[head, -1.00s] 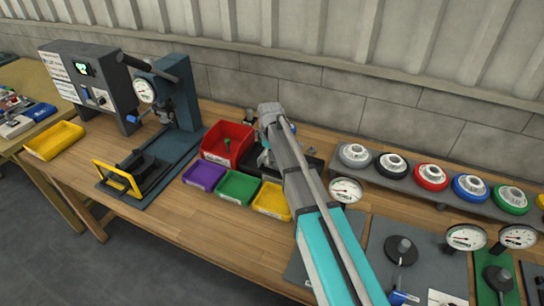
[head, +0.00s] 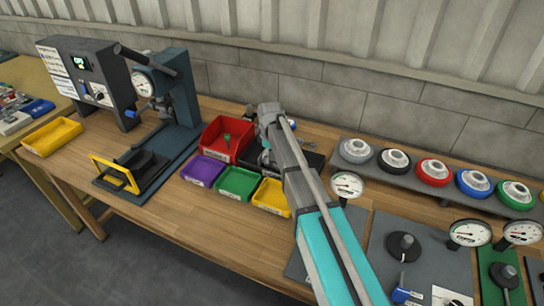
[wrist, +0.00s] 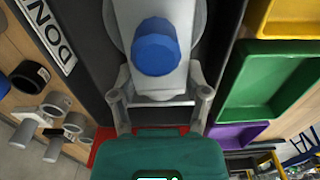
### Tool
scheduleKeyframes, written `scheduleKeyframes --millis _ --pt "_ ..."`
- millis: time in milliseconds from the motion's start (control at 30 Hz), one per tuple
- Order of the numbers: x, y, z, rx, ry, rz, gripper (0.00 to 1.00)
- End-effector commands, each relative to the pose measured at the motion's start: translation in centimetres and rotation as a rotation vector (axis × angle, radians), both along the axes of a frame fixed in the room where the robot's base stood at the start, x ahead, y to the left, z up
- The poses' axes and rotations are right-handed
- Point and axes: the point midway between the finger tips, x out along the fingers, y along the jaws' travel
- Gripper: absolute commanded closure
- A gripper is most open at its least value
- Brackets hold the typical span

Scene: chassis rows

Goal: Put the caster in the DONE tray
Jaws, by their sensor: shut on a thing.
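The caster (wrist: 180,85), a pale grey body with a blue round part, is between the two fingers of my gripper (wrist: 160,96) in the wrist view. My gripper is shut on it. The black DONE tray (wrist: 84,62), with a white label, lies below and around the caster in that view. I cannot tell whether the caster touches the tray floor. In the head view the dark tray (head: 314,160) shows partly behind my arm, which hides most of the caster and the fingers.
A red bin (head: 212,135) stands left of the tray. Purple (head: 203,171), green (head: 238,183) and yellow (head: 271,196) bins stand in front. Small grey and black parts (wrist: 52,110) stand beyond the tray's labelled side. A press (head: 178,95) is further left, dial gauges (head: 347,184) right.

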Motion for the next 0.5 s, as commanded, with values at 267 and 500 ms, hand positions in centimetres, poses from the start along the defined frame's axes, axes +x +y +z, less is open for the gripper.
scheduleKeyframes --millis 267,500 --pt "0.0 -0.01 -0.56 0.0 0.0 0.0 1.0" --pt "0.0 -0.01 -0.54 0.0 0.0 0.0 1.0"
